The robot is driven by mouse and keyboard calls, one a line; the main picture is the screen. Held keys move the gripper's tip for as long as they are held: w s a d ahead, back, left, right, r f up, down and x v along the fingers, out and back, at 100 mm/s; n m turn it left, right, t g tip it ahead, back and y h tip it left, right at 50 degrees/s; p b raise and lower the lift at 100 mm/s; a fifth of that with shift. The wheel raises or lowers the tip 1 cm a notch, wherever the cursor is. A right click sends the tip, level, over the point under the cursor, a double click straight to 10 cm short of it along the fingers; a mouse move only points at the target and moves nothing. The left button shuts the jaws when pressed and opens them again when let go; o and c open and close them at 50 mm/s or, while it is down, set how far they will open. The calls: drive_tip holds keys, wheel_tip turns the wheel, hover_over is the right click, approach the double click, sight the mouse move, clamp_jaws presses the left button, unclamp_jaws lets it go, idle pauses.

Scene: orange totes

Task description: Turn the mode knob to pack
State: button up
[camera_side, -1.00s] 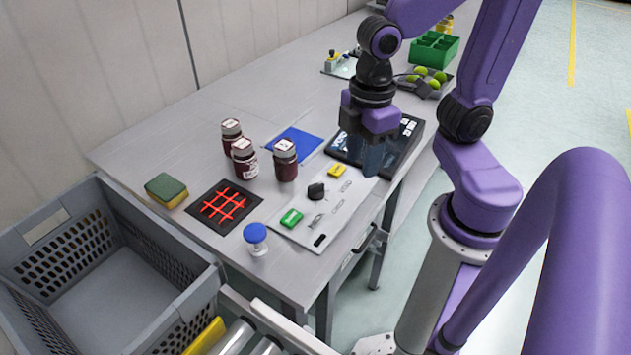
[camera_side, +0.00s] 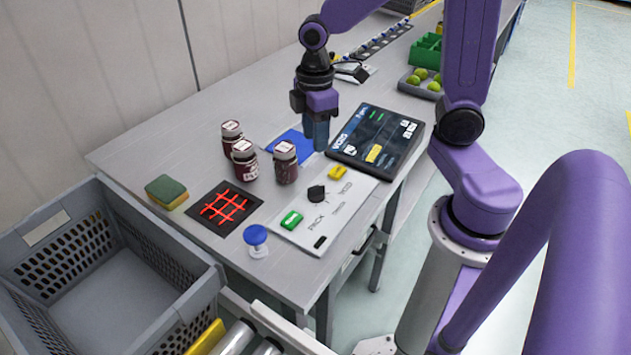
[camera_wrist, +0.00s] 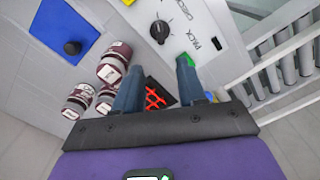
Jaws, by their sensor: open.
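The black mode knob (camera_side: 316,193) sits on a light grey panel (camera_side: 345,205) with several printed words around it, PACK among them. In the wrist view the knob (camera_wrist: 160,30) is ahead of the fingertips, with the word PACK to its right; which word it points at I cannot tell. My gripper (camera_side: 316,140) is in the air near the blue mat, behind the panel and apart from the knob. In the wrist view my gripper (camera_wrist: 158,75) is open, with its two fingers spread and nothing held between them.
Three dark red jars (camera_side: 285,162) stand left of the panel. A green button (camera_side: 291,219) and a yellow one (camera_side: 338,172) flank the knob. A blue-topped post (camera_side: 256,236), a red-grid mat (camera_side: 226,208), a sponge (camera_side: 167,191) and a dark screen (camera_side: 376,137) are near. A grey crate (camera_side: 95,270) stands in front.

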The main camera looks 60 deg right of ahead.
sight(315, 187)
wheel_tip(315, 187, down, 14)
drive_tip(key=shift+r, duration=0.25)
idle(0.3)
clamp_jaws()
